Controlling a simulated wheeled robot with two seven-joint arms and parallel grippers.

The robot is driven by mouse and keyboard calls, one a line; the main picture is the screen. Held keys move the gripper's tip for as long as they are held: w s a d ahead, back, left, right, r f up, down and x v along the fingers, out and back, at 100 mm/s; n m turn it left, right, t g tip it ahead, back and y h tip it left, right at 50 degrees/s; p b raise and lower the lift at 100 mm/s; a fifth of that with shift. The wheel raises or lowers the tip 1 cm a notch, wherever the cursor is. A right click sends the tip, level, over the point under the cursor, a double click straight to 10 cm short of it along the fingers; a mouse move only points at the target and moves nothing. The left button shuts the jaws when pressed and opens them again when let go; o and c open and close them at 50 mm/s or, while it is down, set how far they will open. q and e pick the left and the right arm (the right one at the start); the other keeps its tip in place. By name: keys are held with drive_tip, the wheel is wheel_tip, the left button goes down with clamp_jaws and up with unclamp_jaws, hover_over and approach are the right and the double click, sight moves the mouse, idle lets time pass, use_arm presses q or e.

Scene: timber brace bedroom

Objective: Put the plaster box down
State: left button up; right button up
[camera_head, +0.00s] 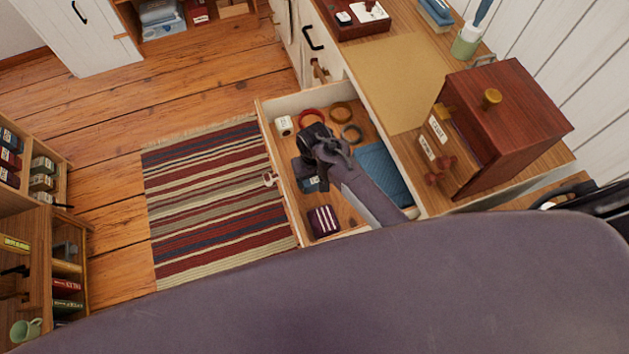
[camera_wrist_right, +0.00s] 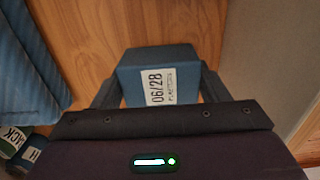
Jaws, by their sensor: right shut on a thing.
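The plaster box is the small blue box (camera_wrist_right: 138,82) with a white label reading 06/28 in the right wrist view. My right gripper (camera_head: 305,172) is shut on it, with one finger on each side. In the head view a bit of the blue box (camera_head: 312,185) shows below the dark gripper, inside the outline of the open drawer (camera_head: 286,205). The gripper hides most of the box there. I cannot tell whether the box touches the drawer floor. My left gripper is not in view.
A dark red wooden box (camera_head: 520,110) stands on the counter at right. A striped rug (camera_head: 205,200) lies left.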

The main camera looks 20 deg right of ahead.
drive_tip(key=shift+f, duration=0.1)
drive_tip(key=shift+f, duration=0.1)
drive_tip(key=o, duration=1)
drive_tip(key=shift+f, duration=0.1)
wheel_tip(320, 180, up, 12)
drive_tip(key=shift+r, duration=0.2)
idle(0.3)
